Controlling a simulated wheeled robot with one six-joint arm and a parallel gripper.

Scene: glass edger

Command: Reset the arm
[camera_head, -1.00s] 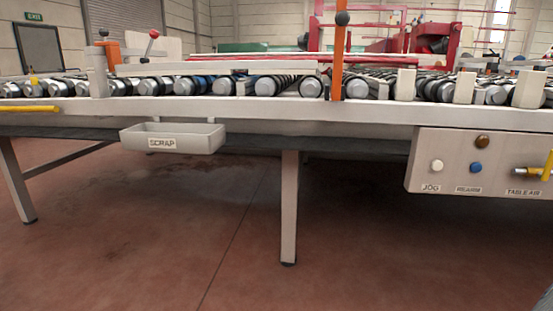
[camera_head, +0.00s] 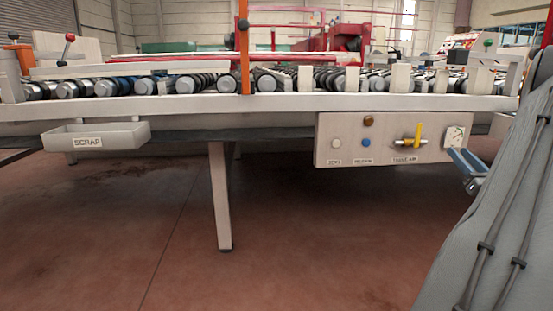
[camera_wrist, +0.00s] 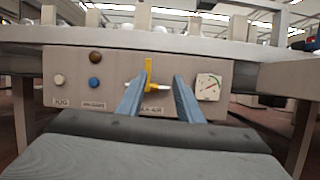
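My gripper (camera_head: 462,168) shows at the right in the head view, at the end of my grey covered arm, near the lower right corner of the control box (camera_head: 330,150). In the wrist view my gripper (camera_wrist: 158,82) has two blue fingers standing apart with nothing held between them. The box's yellow valve handle (camera_wrist: 149,70) shows between the fingers, behind them. The handle stands upright in both views, and it also shows in the head view (camera_head: 419,133). The fingers partly cover the TABLE AIR label in the wrist view. I cannot tell whether they touch the box.
The box carries a white button (camera_head: 337,143), a blue button (camera_head: 366,142), a brown knob (camera_head: 368,120) and a gauge (camera_head: 454,138). A roller table (camera_head: 290,103) runs above. A SCRAP tray (camera_head: 120,137) hangs at left. A table leg (camera_head: 220,195) stands midway; the floor in front is clear.

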